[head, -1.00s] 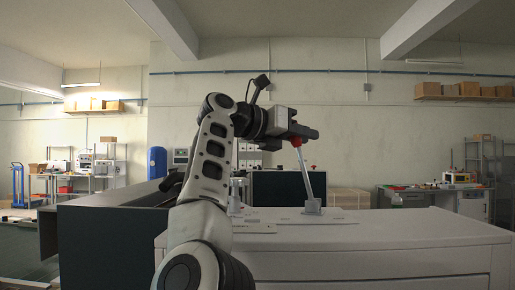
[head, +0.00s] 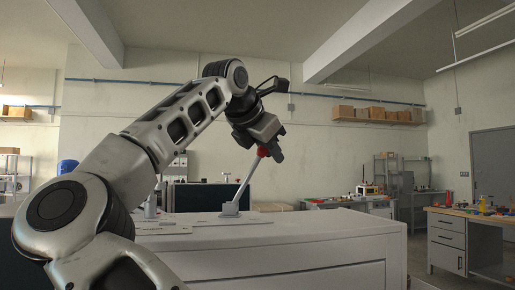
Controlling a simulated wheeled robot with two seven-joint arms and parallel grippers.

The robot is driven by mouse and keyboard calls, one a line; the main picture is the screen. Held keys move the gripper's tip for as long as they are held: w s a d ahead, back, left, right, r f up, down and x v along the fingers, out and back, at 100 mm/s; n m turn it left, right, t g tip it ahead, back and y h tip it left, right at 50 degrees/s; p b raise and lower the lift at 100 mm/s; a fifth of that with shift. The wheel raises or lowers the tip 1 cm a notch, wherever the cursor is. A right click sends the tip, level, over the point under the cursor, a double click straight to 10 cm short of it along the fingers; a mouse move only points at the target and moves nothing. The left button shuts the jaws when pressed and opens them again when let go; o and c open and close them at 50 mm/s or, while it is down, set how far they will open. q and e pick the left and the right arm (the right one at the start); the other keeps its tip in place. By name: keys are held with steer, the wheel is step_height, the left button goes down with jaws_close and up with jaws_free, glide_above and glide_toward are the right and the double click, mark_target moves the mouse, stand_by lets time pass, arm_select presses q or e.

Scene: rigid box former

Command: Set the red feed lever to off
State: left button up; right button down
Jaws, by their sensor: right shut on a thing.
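The red feed lever (head: 247,178) stands on the pale machine top (head: 300,232). It has a thin metal shaft, a grey base block (head: 230,209) and a red knob (head: 262,151) at its upper end. The shaft leans to the right. My right gripper (head: 271,150) is shut on the knob end, with its arm reaching across from the lower left. The fingers partly hide the knob. Any markings for the lever positions are too small to read. My left gripper is not in view.
A dark panel (head: 199,196) stands behind the lever. A workbench (head: 446,240) with tools stands at the far right, with shelves of boxes on the back wall. The machine top right of the lever is clear.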

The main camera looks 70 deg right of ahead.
steer(key=shift+s+f, duration=0.25)
steer(key=shift+f, duration=0.1)
steer(key=c, duration=1.5)
jaws_free()
steer(key=shift+c, duration=0.2)
steer(key=shift+o, duration=1.4)
steer(key=shift+s+d, duration=0.15)
steer(key=v, duration=1.6)
